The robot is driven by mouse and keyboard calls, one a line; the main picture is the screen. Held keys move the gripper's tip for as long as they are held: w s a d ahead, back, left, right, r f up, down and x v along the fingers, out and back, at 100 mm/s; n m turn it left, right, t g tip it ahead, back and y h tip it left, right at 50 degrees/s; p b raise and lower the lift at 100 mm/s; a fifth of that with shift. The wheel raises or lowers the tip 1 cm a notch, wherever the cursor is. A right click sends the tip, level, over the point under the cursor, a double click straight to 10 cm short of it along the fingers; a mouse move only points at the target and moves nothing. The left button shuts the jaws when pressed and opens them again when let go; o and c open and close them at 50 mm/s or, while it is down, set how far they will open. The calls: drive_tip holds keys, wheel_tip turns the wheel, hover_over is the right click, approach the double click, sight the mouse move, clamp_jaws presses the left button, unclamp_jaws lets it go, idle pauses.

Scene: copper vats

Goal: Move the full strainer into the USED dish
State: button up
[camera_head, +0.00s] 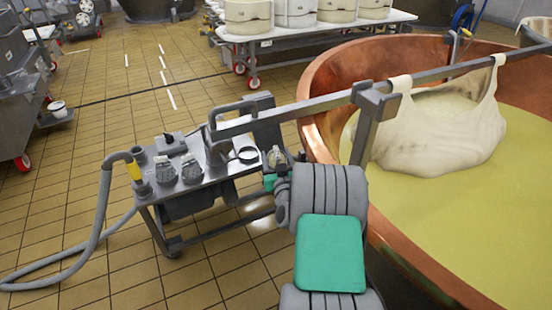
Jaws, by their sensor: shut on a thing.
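My arm comes up from the bottom, and my gripper (275,160) is at the right end of a small wheeled cart (217,172). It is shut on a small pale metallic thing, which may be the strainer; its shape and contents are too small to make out. Two more round grey items (178,171) sit at the cart's left. I cannot read any USED label, so I cannot tell which is that dish.
A copper vat (323,75) of yellowish liquid stands close on the right. A cloth bundle (445,130) hangs in it from a metal bar (300,108) that passes above my gripper. A grey hose (100,215) rises at the cart's left.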

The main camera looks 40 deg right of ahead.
drive_tip(key=shift+r+p, duration=1.9)
drive_tip(key=shift+r, duration=1.05)
